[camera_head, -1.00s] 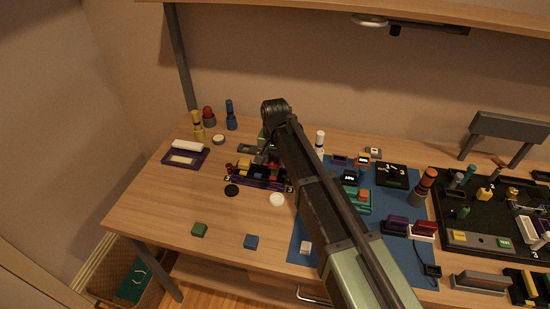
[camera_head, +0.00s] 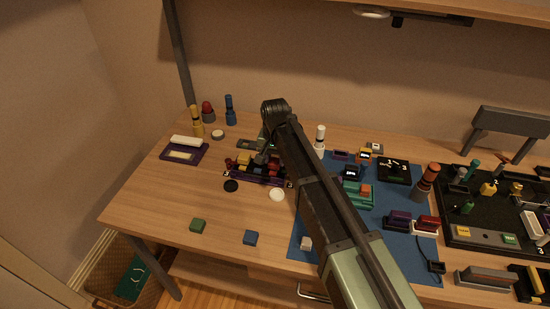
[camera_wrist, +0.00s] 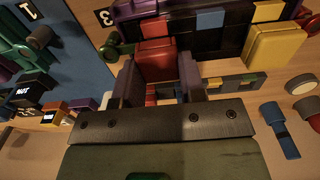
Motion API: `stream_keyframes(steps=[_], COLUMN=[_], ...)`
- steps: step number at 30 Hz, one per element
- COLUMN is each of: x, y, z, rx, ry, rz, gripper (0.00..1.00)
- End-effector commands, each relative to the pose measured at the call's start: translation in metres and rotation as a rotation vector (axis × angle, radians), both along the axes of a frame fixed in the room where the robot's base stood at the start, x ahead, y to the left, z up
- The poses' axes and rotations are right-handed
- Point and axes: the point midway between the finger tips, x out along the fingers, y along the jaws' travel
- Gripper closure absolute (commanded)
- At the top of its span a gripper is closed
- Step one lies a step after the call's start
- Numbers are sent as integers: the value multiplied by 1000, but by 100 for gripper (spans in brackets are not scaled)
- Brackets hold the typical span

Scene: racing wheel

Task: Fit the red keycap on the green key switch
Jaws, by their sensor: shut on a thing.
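My gripper (camera_wrist: 162,78) is shut on a red keycap (camera_wrist: 155,58), which sits between its two dark fingers in the wrist view. It is over or at a dark key board with a purple edge. In the head view this board (camera_head: 258,181) stands near the middle of the table, with my gripper (camera_head: 262,158) low at its back, partly hidden by my arm. I cannot pick out the green key switch for certain. I cannot tell whether the keycap touches anything below it.
A yellow block (camera_wrist: 275,46) and a blue key (camera_wrist: 210,20) are close to the gripper. A green knob-like part (camera_wrist: 115,46) is at its left. The front-left tabletop is mostly clear.

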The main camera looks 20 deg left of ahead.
Motion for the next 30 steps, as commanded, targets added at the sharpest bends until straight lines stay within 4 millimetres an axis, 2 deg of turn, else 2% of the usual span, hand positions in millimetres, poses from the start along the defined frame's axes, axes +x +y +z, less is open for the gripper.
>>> stream_keyframes(steps=[1, 6, 14, 17, 20, 27, 30], x=[0, 0, 0, 0, 0, 0, 0], y=[0, 0, 0, 0, 0, 0, 0], z=[0, 0, 1, 8, 25, 85, 104], rx=[0, 0, 0, 0, 0, 0, 0], ry=[0, 0, 0, 0, 0, 0, 0], rz=[0, 0, 0, 0, 0, 0, 0], gripper=[58, 33, 33, 33, 33, 33, 33])
